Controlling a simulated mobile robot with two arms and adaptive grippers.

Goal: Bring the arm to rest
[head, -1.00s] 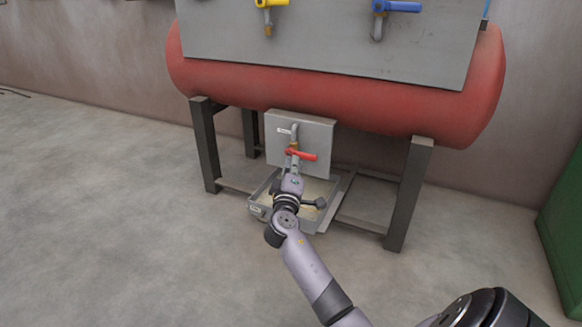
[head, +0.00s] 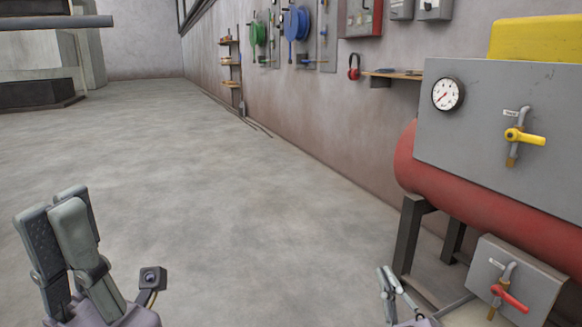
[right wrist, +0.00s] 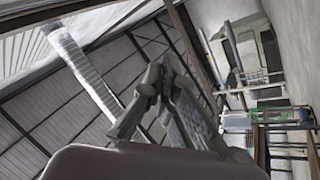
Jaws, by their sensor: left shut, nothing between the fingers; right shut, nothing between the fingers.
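My left gripper (head: 62,222) stands upright in the lower left of the head view, over bare floor, its fingers shut and empty. My right gripper (head: 387,282) shows small at the bottom edge of the head view, left of the red-handled valve (head: 509,297) and apart from it. It is shut and empty. In the right wrist view its fingers (right wrist: 160,80) point up against the roof. Most of the right arm is out of the head view.
The red tank (head: 478,212) on dark legs stands at the right, with a gauge (head: 448,94) and a yellow-handled valve (head: 524,137) on its grey panel. Hose reels (head: 297,23) and a shelf hang on the wall. The floor (head: 200,190) in the middle is clear.

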